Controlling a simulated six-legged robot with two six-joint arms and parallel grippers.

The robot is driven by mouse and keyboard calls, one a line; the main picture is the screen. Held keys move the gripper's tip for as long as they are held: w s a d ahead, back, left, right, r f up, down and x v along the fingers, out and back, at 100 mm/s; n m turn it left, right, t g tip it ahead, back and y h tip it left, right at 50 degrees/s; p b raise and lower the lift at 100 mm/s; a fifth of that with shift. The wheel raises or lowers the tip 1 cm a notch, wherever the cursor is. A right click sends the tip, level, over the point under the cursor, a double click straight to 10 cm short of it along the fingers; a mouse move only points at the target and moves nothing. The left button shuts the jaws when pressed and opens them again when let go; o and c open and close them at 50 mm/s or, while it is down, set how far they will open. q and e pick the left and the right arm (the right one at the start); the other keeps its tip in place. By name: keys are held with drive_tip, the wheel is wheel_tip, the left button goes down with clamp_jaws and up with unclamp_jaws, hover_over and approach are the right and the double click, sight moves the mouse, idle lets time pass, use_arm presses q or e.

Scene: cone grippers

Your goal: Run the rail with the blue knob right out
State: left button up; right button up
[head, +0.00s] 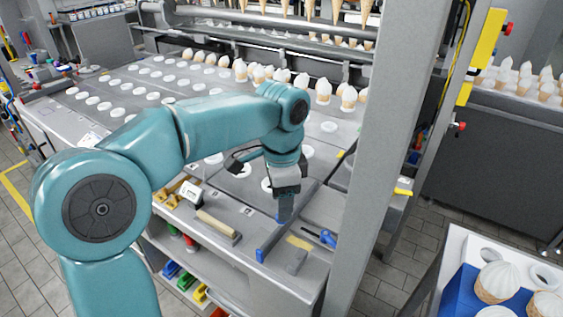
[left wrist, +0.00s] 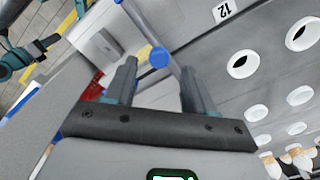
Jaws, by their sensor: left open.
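My left gripper (head: 285,214) points down over the front of the grey machine bench in the head view. In the left wrist view its two dark fingers (left wrist: 158,72) are apart and empty. A round blue knob (left wrist: 159,57) shows between and just past the fingertips, at one end of a grey rail (left wrist: 140,22). I cannot tell whether a finger touches it. In the head view the gripper largely hides this spot. My right gripper is in neither view.
Rows of white-rimmed holes (head: 153,96) cover the bench, with filled cones (head: 323,91) behind. A wooden-handled tool (head: 218,225) and a blue-handled tool (head: 328,237) lie near the front edge. A grey post (head: 375,150) stands right of the gripper.

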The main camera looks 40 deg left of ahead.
use_arm(q)
wheel_tip(320, 180, up, 13)
drive_tip(key=p, duration=0.2)
drive_tip(key=shift+p, duration=0.35)
